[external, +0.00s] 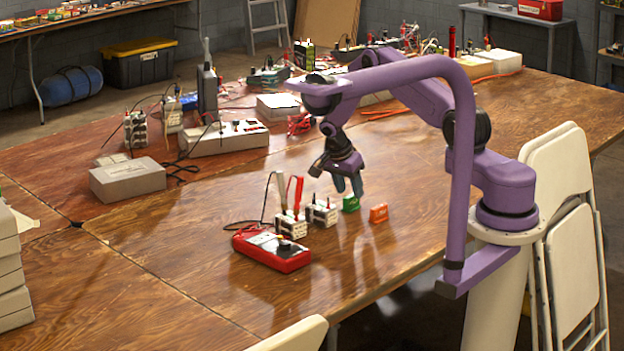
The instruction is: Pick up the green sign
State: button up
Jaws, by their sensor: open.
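The green sign (351,204) is a small upright block on the wooden table, near the middle of the external view. My gripper (348,189) points down just above and behind it, with its fingers close to the sign's top. The fingers are open. I cannot tell from this view whether they straddle the sign or are only beside it. The sign's front face shows and stands on the table.
An orange sign (379,213) stands just right of the green one. Left of it are white terminal blocks (322,213) with cables and a red multimeter (271,249). A grey box (128,179) lies farther left. The table's front middle is clear.

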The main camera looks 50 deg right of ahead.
aim_at(351, 195)
jog(key=shift+x, duration=1.65)
grip_shut()
